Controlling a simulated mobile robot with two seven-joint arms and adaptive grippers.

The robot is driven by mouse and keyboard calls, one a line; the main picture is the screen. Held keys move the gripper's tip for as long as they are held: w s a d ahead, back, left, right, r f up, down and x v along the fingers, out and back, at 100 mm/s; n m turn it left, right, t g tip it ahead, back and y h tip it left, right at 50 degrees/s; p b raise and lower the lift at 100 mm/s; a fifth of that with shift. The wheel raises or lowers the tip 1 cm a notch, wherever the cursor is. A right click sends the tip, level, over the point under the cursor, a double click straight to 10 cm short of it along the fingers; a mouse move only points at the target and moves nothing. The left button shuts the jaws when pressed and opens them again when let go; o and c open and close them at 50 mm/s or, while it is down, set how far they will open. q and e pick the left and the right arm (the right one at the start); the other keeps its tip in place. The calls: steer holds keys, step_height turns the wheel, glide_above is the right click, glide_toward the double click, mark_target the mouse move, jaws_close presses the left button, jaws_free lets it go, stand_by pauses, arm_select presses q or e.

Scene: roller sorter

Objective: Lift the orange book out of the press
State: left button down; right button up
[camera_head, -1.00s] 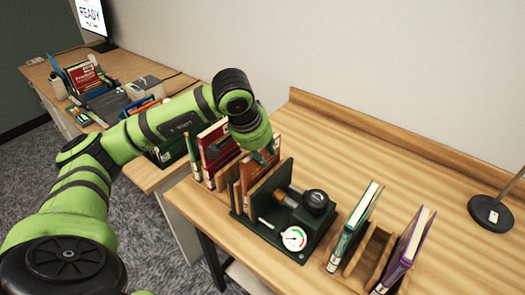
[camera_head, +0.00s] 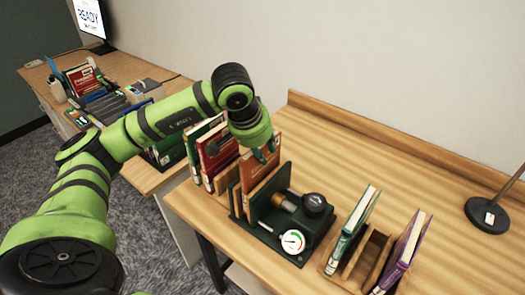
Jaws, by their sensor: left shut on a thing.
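The orange book (camera_head: 259,172) stands upright between the plates of the press (camera_head: 289,222), which is dark green with a black knob and a round dial. My left gripper (camera_head: 264,156) comes down from above at the book's top edge and is shut on it. The book's lower part is hidden by the press plate. My right gripper is not in the view.
Red and green books (camera_head: 213,152) stand just left of the press. A wooden rack (camera_head: 369,256) with a teal book (camera_head: 352,228) and a purple book (camera_head: 403,252) stands to the right. A lamp base (camera_head: 489,214) is at the far right. The table behind the press is clear.

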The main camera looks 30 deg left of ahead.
arm_select(q)
step_height(320, 180, up, 12)
steer(key=p, duration=0.7)
steer(key=shift+f, duration=0.15)
stand_by(0.4)
